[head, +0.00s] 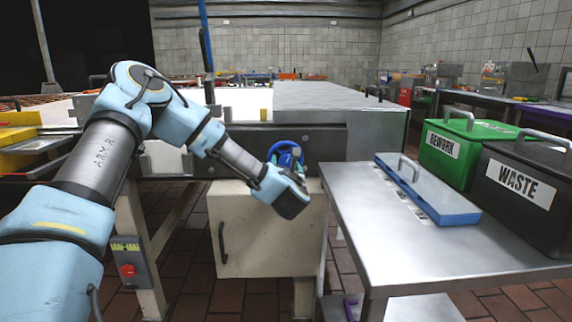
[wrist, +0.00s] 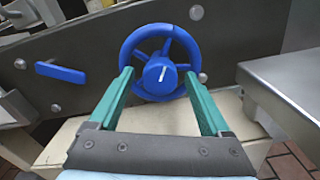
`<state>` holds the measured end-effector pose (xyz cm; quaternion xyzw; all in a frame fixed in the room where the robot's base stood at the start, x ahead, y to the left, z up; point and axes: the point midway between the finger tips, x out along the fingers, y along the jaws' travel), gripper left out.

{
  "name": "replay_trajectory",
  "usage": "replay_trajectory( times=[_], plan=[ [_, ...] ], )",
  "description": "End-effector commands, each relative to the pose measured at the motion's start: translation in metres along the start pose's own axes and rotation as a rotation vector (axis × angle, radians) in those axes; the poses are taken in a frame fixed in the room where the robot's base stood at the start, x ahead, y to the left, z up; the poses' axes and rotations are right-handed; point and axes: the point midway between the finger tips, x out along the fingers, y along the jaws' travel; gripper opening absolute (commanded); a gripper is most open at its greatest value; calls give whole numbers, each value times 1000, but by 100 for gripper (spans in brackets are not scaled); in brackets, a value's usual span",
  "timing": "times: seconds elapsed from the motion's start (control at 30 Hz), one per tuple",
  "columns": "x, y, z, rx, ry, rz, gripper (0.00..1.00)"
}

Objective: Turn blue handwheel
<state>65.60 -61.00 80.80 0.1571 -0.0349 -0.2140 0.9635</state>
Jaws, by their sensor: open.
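The blue handwheel (wrist: 160,34) is mounted on the dark side panel of the machine, with a round hub (wrist: 160,76) that bears a white mark. In the head view the handwheel (head: 286,149) shows only partly, behind the end of my arm. My gripper (wrist: 157,76) is open in the wrist view. Its two green fingers reach toward the lower left and lower right of the rim, one on each side of the hub. I cannot tell whether the fingertips touch the rim.
A blue lever (wrist: 60,72) sits left of the wheel. A cream cabinet (head: 265,240) stands below. A red button box (head: 130,265) is at lower left.

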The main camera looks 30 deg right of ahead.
Motion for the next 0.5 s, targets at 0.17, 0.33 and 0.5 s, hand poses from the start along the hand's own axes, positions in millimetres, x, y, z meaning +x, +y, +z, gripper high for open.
replay_trajectory(
  times=[0.17, 0.33, 0.5],
  plan=[
    [0, 0, 0, 0, 0, 0, 82],
    [0, 0, 0, 0, 0, 0, 64],
    [0, 0, 0, 0, 0, 0, 44]
  ],
)
